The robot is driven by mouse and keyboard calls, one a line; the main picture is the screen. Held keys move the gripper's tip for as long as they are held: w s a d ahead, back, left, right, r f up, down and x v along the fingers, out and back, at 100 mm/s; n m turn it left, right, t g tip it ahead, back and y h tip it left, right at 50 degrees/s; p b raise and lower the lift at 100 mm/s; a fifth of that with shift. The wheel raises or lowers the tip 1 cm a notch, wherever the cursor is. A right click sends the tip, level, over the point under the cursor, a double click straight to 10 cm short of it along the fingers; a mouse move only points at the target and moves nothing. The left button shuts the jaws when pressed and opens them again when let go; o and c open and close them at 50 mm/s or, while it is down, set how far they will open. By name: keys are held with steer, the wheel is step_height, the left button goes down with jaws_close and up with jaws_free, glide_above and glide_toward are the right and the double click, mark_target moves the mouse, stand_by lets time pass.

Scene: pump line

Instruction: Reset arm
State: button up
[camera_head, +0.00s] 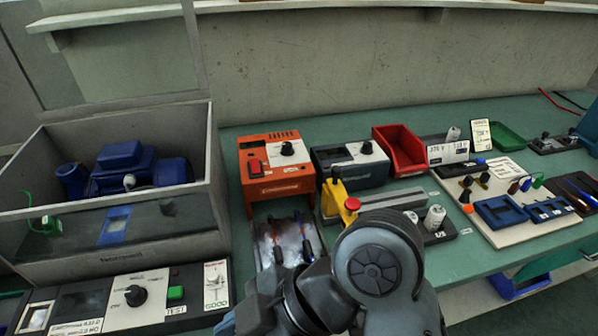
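My arm rises from the bottom edge, with its large round grey joint right of centre. The end of the arm bends left and down, where what seems to be my gripper (250,312) is partly cut off by the bottom edge. Its fingertips are not clearly seen, so I cannot tell whether it is open or shut or holds anything. The arm end is in front of a metal tray (268,238) with tools and beside the test panel (150,297).
A clear-fronted box (30,192) with a blue pump (122,158) stands left. An orange unit (276,168), a dark unit (350,158), a red bin (400,150) and a yellow clamp (338,200) crowd the green bench. A white board (492,220) with blue parts lies right.

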steer(key=d+f+m+t, duration=0.7)
steer(key=d+f+m, duration=0.1)
steer(key=f+m, duration=0.15)
steer(key=s+d+f+m+t+h, duration=0.2)
steer(key=s+d+m+t+h, duration=0.25)
steer(key=d+m, duration=0.4)
steer(key=s+d+r+m+t+h, duration=0.2)
steer(key=s+d+r+t+h, duration=0.2)
steer(key=s+d+r, duration=0.7)
steer(key=s+d+t, duration=0.1)
steer(key=s, duration=0.1)
steer(key=shift+s+m, duration=0.3)
steer(key=shift+d, duration=0.1)
steer(key=shift+c, duration=0.7)
stand_by(1.3)
